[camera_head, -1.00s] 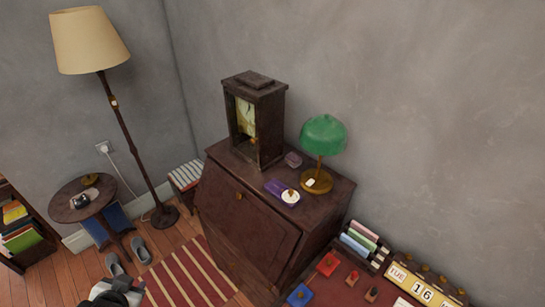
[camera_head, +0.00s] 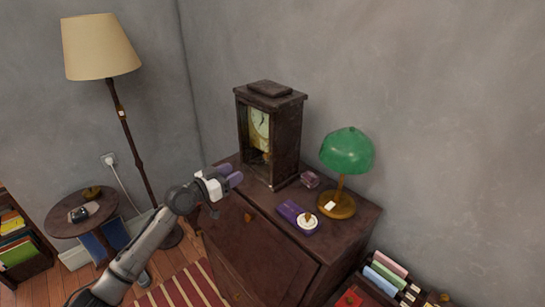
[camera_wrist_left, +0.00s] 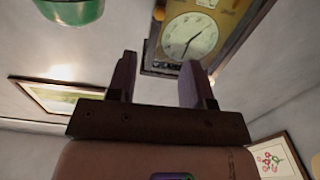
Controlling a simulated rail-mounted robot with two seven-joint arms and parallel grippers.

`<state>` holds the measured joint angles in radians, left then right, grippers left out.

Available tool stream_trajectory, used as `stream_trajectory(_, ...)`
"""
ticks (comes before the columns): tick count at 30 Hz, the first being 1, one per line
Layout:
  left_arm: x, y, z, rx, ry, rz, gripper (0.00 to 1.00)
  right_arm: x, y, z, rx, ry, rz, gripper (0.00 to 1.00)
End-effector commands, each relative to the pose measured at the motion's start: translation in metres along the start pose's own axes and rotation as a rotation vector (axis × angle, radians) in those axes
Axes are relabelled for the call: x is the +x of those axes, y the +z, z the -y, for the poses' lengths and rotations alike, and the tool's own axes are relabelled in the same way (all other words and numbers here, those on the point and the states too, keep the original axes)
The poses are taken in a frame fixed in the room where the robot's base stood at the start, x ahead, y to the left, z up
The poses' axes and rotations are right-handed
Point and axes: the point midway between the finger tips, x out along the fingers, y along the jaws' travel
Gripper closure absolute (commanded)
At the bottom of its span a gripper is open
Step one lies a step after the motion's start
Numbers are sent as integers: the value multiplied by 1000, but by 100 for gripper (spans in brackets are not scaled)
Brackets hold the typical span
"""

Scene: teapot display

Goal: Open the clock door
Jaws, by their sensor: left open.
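The clock (camera_head: 272,135) is a dark wooden case with a pale dial, standing upright on the dark desk cabinet (camera_head: 270,231). Its front faces left in the head view. Whether its door is shut is hard to tell. My left gripper (camera_head: 235,177) is in front of the clock, low and to its left, apart from it. In the left wrist view the fingers (camera_wrist_left: 157,82) are spread with nothing between them. The clock dial (camera_wrist_left: 188,36) shows above and behind the right-hand finger there. My right gripper is not in view.
A green lamp (camera_head: 347,152) stands on the cabinet right of the clock. A purple item (camera_head: 290,211) with a white round piece lies in front of it. A small box (camera_head: 310,179) sits by the clock. A floor lamp (camera_head: 102,46) and a round table (camera_head: 82,212) are at left.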

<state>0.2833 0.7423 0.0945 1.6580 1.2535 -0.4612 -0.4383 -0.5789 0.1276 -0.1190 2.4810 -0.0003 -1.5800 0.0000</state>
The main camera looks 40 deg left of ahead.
Motion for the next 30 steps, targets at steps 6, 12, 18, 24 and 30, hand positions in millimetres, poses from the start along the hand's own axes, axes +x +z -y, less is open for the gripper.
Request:
stream_trajectory(6,17,-1,0,25,-1,-2,53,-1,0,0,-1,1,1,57)
stream_trajectory(12,52,-1,-1,23,0,-1,53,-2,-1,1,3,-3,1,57)
stream_trajectory(18,88,-1,-1,23,1,0,53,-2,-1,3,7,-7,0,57)
stream_trajectory(24,116,0,-1,23,1,1,53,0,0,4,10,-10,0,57)
stream_trajectory(30,131,1,-1,24,1,2,53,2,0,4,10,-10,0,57)
